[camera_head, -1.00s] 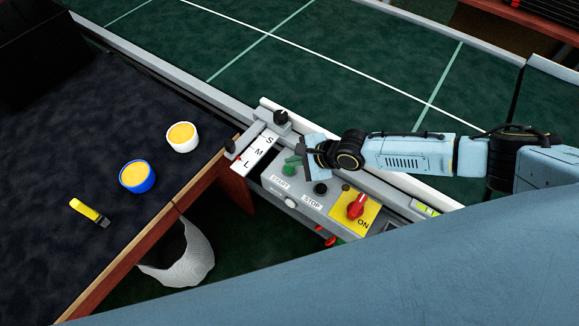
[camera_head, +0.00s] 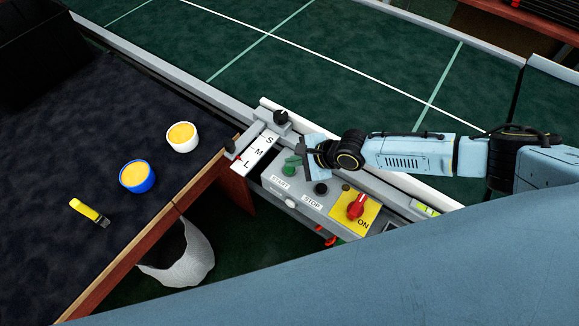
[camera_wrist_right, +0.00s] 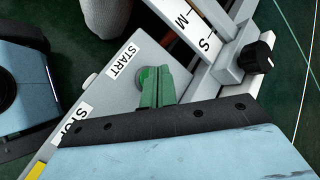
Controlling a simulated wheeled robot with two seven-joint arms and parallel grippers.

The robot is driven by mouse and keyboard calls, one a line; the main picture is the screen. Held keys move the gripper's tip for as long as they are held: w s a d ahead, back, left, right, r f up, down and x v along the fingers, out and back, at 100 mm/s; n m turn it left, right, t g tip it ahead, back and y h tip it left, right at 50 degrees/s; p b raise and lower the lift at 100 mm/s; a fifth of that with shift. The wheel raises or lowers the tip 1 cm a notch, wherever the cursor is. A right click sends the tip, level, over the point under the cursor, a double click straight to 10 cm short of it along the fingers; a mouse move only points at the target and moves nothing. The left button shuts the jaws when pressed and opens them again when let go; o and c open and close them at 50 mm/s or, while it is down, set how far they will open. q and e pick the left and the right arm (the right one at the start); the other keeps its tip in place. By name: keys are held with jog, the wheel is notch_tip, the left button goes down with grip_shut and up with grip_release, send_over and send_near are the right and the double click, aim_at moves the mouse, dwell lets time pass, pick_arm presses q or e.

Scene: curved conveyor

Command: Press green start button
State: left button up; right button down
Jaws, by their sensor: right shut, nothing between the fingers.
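The green start button (camera_head: 288,171) sits on the grey control box (camera_head: 325,193) by the START label. It also shows in the wrist view (camera_wrist_right: 146,75), partly hidden behind green fingers. My right gripper (camera_head: 293,161) is shut and empty, its fingertips at the button. In the wrist view the fingers (camera_wrist_right: 163,88) overlap the button's edge; I cannot tell whether they press it or just touch it. My left gripper is not in view.
A black stop button (camera_head: 320,188) and a red switch (camera_head: 357,206) on a yellow plate share the box. An S-M-L slider (camera_head: 260,150) stands beside it. The green conveyor (camera_head: 340,80) lies behind. Cups (camera_head: 137,178) and a yellow-handled tool (camera_head: 88,211) lie on the dark table.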

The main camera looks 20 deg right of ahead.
aim_at(294, 169)
jog(key=shift+f, duration=0.15)
jog(key=shift+f, duration=0.3)
jog(key=shift+f+b, duration=0.45)
jog(key=shift+b, duration=0.1)
dwell(0.4)
jog(key=shift+r, duration=0.1)
jog(key=shift+r+p, duration=0.8)
jog(key=shift+p, duration=0.15)
notch_tip(294, 169, up, 5)
jog(key=p, duration=0.5)
